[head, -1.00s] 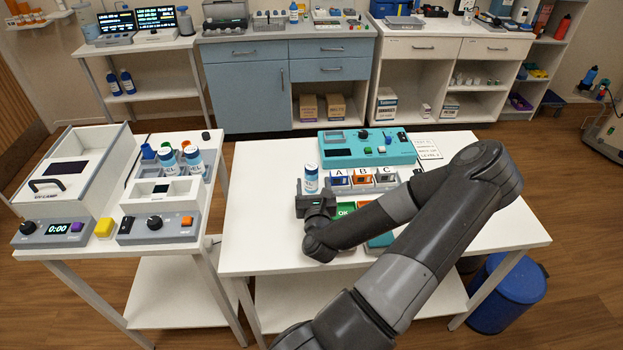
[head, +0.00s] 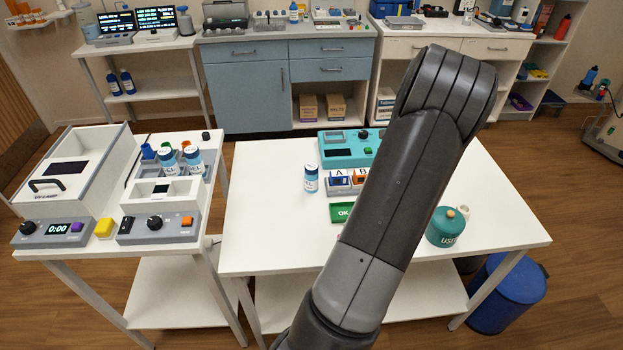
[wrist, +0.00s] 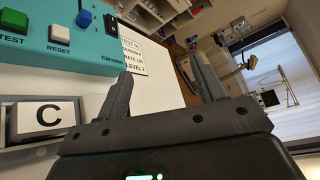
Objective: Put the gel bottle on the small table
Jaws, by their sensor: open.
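A small bottle with a blue and white body (head: 311,179) stands upright on the white middle table (head: 265,225), left of the lettered bins; its label is too small to read. Two similar bottles, one (head: 168,160) and another (head: 194,163), stand on the white left table (head: 214,165), with lettering like "GEL". My gripper (wrist: 163,85) is open in the wrist view, with nothing between its fingers, close to the teal device's right end. In the head view my arm hides it.
A teal device (head: 340,147) stands at the middle table's back. The A bin (head: 340,180) and a green OK tray (head: 342,212) are partly covered by my arm. A green "USED" container (head: 446,227) stands at right. The middle table's front left is clear.

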